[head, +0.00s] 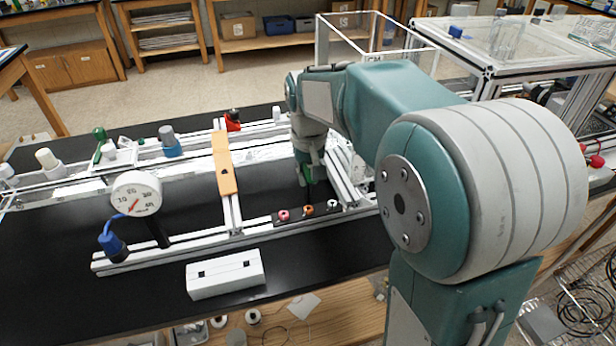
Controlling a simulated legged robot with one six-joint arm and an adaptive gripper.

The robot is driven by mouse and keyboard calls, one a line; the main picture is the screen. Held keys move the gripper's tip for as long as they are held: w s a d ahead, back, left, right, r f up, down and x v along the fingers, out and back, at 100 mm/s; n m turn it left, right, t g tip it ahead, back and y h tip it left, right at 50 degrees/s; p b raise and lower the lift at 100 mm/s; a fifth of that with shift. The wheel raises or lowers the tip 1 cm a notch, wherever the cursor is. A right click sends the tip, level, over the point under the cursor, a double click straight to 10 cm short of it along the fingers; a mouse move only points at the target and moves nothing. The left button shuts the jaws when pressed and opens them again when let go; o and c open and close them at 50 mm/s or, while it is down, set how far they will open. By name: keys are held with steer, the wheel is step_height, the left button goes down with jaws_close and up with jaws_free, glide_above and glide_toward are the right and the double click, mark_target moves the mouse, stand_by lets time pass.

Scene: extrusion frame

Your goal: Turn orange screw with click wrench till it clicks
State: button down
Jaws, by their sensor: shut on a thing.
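The orange screw (308,210) sits on a dark strip at the front of the extrusion frame, between a pink-red screw (283,215) and a white screw (333,204). My gripper (312,160) points down behind this row of screws. It is shut on a dark green tool (304,174), which looks like the click wrench. The tool is small and mostly hidden by the gripper. Its lower end looks close behind the orange screw, but I cannot tell whether they touch.
A round dial gauge (136,194) stands at the left of the frame. An orange-tan bar (223,163) crosses its middle. A white block (225,274) lies on the black table (330,250) in front. Rails stand right of my gripper. The table's front right is clear.

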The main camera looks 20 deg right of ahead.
mark_target(309, 165)
steer(key=shift+r, duration=0.1)
steer(key=shift+r, duration=1.45)
